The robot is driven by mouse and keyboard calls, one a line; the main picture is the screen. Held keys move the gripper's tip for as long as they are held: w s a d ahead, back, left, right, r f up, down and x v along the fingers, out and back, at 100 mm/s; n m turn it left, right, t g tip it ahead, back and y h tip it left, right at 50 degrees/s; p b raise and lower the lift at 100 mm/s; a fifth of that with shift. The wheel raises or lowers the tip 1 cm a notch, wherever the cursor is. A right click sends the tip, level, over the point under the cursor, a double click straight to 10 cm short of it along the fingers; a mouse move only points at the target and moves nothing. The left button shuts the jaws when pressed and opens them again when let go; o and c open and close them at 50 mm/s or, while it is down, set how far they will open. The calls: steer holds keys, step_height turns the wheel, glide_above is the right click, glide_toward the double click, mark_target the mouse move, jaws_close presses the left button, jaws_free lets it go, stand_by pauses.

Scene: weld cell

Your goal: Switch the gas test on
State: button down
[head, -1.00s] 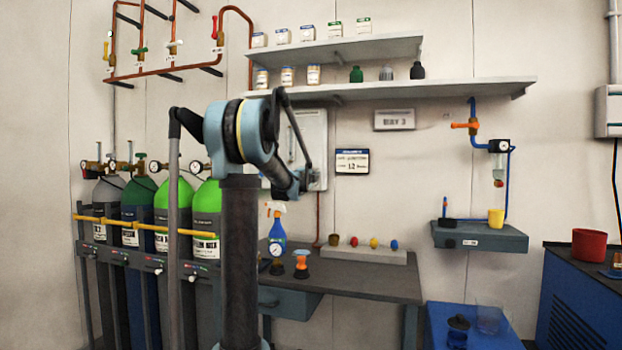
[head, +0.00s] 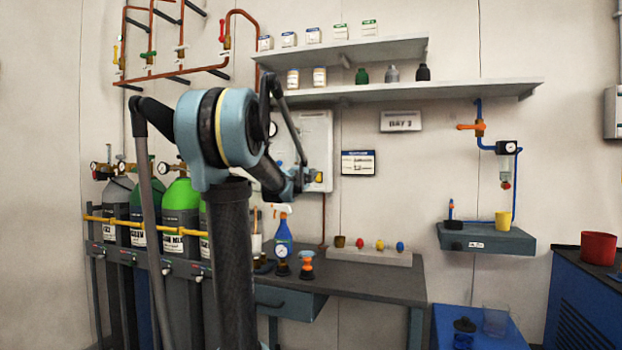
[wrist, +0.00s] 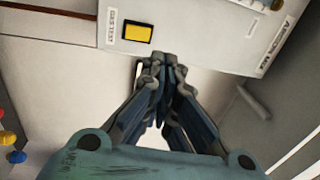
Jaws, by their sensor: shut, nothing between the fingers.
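A pale wall box (head: 318,135) hangs behind my arm, above the workbench. It has a yellow switch (head: 319,177) low on its front.
The workbench (head: 385,277) below holds a blue spray bottle (head: 283,237), an orange-topped item (head: 306,264) and a block with coloured knobs (head: 370,256). Gas cylinders (head: 180,207) stand left behind my arm. A shelf (head: 440,90) is above right.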

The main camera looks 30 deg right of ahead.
steer(key=shift+s+a+r, duration=0.2)
steer(key=shift+s+a, duration=0.8)
steer(key=shift+a, duration=0.15)
steer(key=w+a+f+n+t+y, duration=0.25)
steer(key=a+n+y, duration=0.2)
steer(key=a, duration=0.45)
steer(key=w+a+f+n+t+y, duration=0.1)
steer(key=a+f+n+y, duration=0.35)
steer(key=a, duration=0.55)
steer(key=s+a+f+n+g+y, duration=0.2)
steer(key=s+a+f+n+y, duration=0.3)
steer(key=a+f, duration=0.45)
steer(key=s+a+f+n+g+y, duration=0.25)
steer(key=s+a+f+n, duration=0.4)
steer(key=a+f, duration=0.35)
steer(key=s+a+f+n+g+h, duration=0.1)
steer(key=s+f+n+g, duration=0.3)
steer(key=s+f, duration=0.5)
steer(key=s+a+f+n+g, duration=0.3)
steer(key=s+f, duration=0.7)
steer(key=s, duration=0.6)
steer(key=shift+s+a+n+g+h, duration=0.2)
steer(key=shift+a+n+g+h, duration=0.2)
steer(key=shift+g, duration=0.7)
